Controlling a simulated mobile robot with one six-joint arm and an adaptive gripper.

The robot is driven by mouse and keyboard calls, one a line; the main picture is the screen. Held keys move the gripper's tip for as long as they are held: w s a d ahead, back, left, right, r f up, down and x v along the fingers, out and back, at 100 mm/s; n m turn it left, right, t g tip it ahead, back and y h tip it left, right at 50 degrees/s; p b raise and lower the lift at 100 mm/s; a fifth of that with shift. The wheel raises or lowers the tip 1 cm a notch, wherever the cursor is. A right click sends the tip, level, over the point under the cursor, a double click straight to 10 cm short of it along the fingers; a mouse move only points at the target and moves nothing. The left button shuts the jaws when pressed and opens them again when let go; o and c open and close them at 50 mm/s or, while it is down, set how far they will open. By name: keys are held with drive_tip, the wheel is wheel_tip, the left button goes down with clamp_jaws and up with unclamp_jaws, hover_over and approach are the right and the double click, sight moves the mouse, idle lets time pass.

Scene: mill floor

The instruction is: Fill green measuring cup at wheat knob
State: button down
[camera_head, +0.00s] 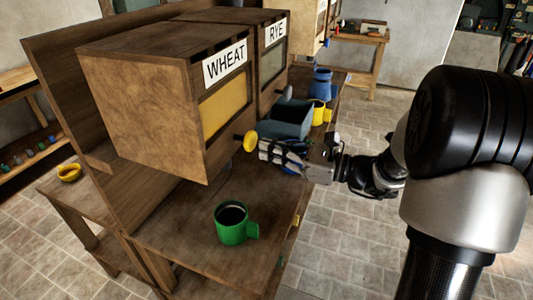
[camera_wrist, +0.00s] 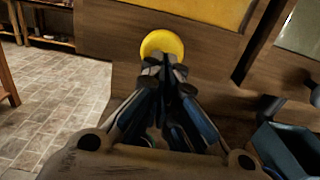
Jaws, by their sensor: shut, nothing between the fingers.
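The green measuring cup (camera_head: 231,224) stands upright on the wooden bench, in front of and below the WHEAT bin (camera_head: 130,95). Its inside looks dark, and I cannot tell whether it holds anything. The round yellow wheat knob (camera_head: 250,141) sticks out from the bin's front; it also shows in the wrist view (camera_wrist: 162,43). My gripper (camera_head: 264,149) is shut and empty, with its fingertips right by the knob. In the wrist view the fingertips (camera_wrist: 164,68) overlap the knob's lower edge. I cannot tell whether they touch it.
The RYE bin (camera_head: 272,62) stands beside the wheat bin. A blue-grey open container (camera_head: 287,122) sits behind my gripper, with a yellow cup (camera_head: 319,113) and a blue jug (camera_head: 322,82) farther along. A yellow bowl (camera_head: 69,172) sits at the left. The bench around the green cup is clear.

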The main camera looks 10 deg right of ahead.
sight(254, 146)
drive_tip(key=shift+w+a, duration=0.35)
drive_tip(key=shift+a, duration=0.1)
drive_tip(key=p+x, duration=0.1)
drive_tip(key=x, duration=0.2)
drive_tip(key=shift+a+r, duration=0.1)
drive_tip(key=shift+a, duration=0.1)
drive_tip(key=shift+d, duration=0.1)
idle(6.2)
drive_tip(key=shift+s+d, duration=0.15)
drive_tip(key=shift+d, duration=0.15)
drive_tip(key=p+v, duration=0.2)
drive_tip(key=v, duration=1.1)
drive_tip(key=shift+p, duration=0.4)
